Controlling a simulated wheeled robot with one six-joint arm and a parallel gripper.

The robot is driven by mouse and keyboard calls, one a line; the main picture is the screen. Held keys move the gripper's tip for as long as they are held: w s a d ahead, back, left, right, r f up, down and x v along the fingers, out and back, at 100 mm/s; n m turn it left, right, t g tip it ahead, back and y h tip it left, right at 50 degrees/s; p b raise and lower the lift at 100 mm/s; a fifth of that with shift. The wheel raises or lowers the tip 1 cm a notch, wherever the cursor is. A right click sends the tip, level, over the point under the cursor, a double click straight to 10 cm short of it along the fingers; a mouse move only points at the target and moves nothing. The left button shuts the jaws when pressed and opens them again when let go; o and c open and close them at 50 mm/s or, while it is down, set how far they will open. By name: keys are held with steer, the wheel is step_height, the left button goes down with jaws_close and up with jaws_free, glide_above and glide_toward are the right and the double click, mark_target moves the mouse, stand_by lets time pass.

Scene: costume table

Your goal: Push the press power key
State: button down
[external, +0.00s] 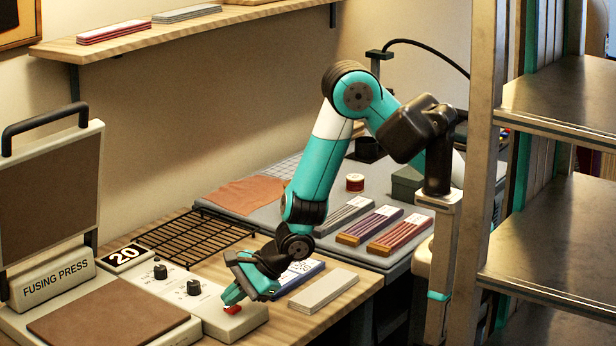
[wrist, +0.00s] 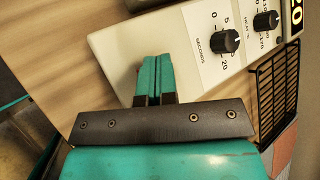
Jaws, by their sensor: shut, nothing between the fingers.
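The fusing press (external: 48,283) stands at the left of the wooden table, with its lid raised. Its cream control panel (external: 180,287) runs toward the front right. A small red key (external: 233,309) sits near the panel's right end. My gripper (external: 232,297) is shut and empty, pointing down at the red key. Its fingertips are at or just over the key; I cannot tell whether the key is pressed in. In the wrist view my closed teal fingers (wrist: 154,68) lie over the panel (wrist: 190,32) and hide most or all of the key.
Two black knobs (external: 160,271) (external: 193,287) stand on the panel left of my gripper. A black wire rack (external: 195,240) lies behind. Blue and grey strip bundles (external: 323,290) lie close to the right of my gripper. A metal shelf (external: 560,195) stands at the right.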

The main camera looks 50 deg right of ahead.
mark_target(229, 317)
steer(key=shift+r, duration=0.1)
steer(key=shift+r+p, duration=0.55)
steer(key=shift+r, duration=0.3)
step_height(229, 317, up, 6)
steer(key=p, duration=0.3)
